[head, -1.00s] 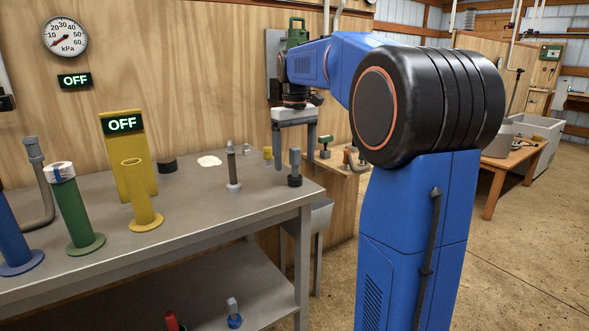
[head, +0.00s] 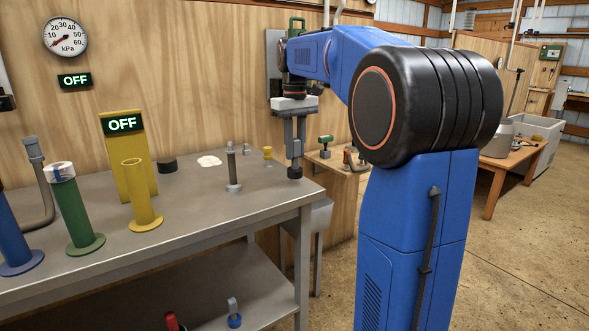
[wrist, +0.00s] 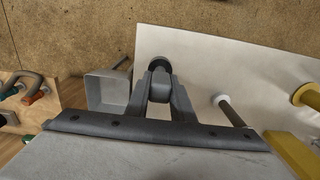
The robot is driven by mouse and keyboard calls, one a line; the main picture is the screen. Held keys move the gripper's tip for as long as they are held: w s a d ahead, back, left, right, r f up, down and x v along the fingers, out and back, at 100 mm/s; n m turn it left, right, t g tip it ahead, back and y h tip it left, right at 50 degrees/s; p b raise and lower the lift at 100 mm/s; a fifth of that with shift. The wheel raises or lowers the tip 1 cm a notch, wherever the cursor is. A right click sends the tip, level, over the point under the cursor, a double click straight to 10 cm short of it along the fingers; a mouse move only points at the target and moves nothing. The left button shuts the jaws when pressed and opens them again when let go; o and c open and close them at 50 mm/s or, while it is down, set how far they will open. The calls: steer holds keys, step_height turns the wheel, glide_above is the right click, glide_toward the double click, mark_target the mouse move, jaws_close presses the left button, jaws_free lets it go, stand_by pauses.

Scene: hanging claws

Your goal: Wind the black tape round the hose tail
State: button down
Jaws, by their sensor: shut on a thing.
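A short black roll (head: 168,165), which looks like the black tape, lies on the bench near the back wall. A curved grey pipe (head: 42,187) with a stepped upright end stands at the far left; I cannot tell for sure that it is the hose tail. My gripper (head: 295,148) points down over the bench's right end, shut on a grey-handled tool with a round black foot (head: 295,173). In the wrist view my gripper (wrist: 160,90) hides most of the tool; its dark foot (wrist: 160,64) shows beyond the fingers. Whether the foot touches the bench is unclear.
A pale flat patch (head: 209,161) and a yellow peg (head: 267,154) are nearby. Yellow (head: 142,195) and green (head: 80,210) tubes stand further left. The bench's front middle is clear.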

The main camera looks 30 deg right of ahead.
mark_target(295, 139)
steer(key=shift+r, duration=2.2)
